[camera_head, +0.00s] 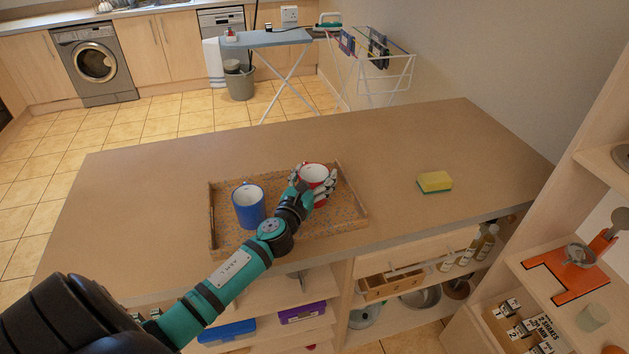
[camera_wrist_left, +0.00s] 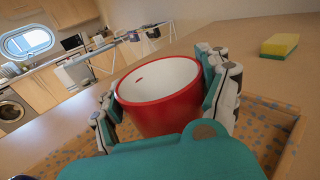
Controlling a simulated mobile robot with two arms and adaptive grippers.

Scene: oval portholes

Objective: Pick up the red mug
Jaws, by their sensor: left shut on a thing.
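The red mug (camera_head: 314,174) has a white inside and is at the right part of a patterned tray (camera_head: 345,219) on the counter. My left gripper (camera_head: 311,190) is shut on the red mug. In the left wrist view the mug (camera_wrist_left: 160,108) sits upright between the fingers of my left gripper (camera_wrist_left: 165,95), one on each side of it. I cannot tell whether its base touches the tray. A blue mug (camera_head: 249,208) stands on the tray to the left of the red mug. My right gripper does not show.
A yellow and green sponge (camera_head: 434,182) lies on the counter (camera_head: 410,135) to the right of the tray. The counter behind the tray is clear. Shelves with boxes and bottles (camera_head: 486,243) are below the counter's near edge. A shelf unit (camera_head: 545,230) stands at the right.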

